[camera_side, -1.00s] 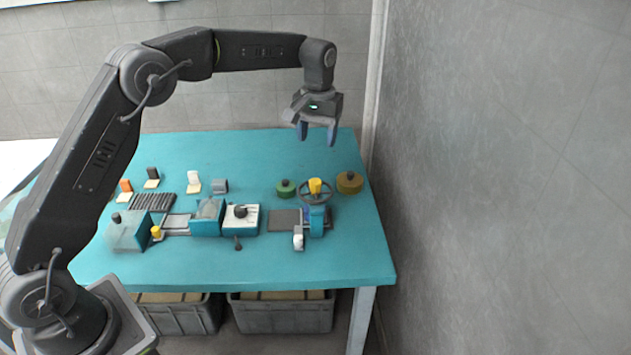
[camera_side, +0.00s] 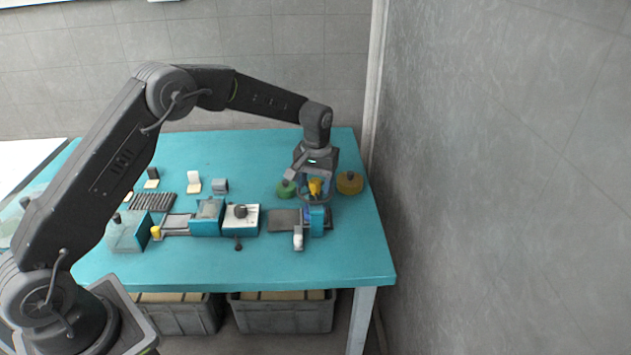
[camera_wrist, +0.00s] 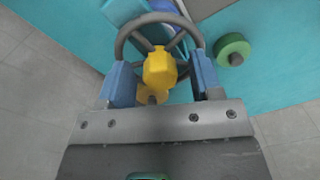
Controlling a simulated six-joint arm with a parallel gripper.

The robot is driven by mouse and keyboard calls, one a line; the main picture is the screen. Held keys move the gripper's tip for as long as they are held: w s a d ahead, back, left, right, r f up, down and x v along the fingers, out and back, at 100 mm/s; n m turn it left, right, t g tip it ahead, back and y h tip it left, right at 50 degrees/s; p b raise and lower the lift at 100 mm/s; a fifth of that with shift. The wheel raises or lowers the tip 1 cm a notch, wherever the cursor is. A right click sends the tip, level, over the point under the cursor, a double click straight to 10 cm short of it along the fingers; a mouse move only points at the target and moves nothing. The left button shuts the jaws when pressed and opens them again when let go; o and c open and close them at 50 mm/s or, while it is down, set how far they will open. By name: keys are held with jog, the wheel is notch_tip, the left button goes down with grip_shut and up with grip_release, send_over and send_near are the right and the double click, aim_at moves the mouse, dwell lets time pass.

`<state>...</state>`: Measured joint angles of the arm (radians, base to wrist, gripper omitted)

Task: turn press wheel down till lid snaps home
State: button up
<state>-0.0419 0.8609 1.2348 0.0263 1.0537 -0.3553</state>
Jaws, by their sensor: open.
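The press wheel is a dark ring with spokes and a yellow hub knob (camera_side: 315,187), on top of the small teal press (camera_side: 317,222) at the right of the table. In the wrist view the wheel rim (camera_wrist: 122,42) and yellow hub (camera_wrist: 159,68) lie between my two blue fingers. My gripper (camera_wrist: 160,80) is open, with a finger on either side of the hub; I cannot tell whether the fingers touch the rim. In the side view my gripper (camera_side: 315,180) is down at the wheel and hides part of it. The lid cannot be made out clearly.
A green round piece (camera_side: 286,189) stands left of the wheel and a mustard one (camera_side: 349,183) right of it. A dark plate (camera_side: 284,218) lies left of the press. More fixtures, including a white-topped block (camera_side: 241,219), fill the left. The table front is clear.

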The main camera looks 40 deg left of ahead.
aim_at(317, 181)
jog(key=shift+c, duration=0.3)
jog(key=c, duration=0.9)
jog(key=shift+o, duration=0.2)
jog(key=shift+m, duration=1.2)
jog(key=o, duration=0.9)
notch_tip(317, 181, up, 14)
jog(key=shift+d+f, duration=0.1)
jog(key=shift+d, duration=0.05)
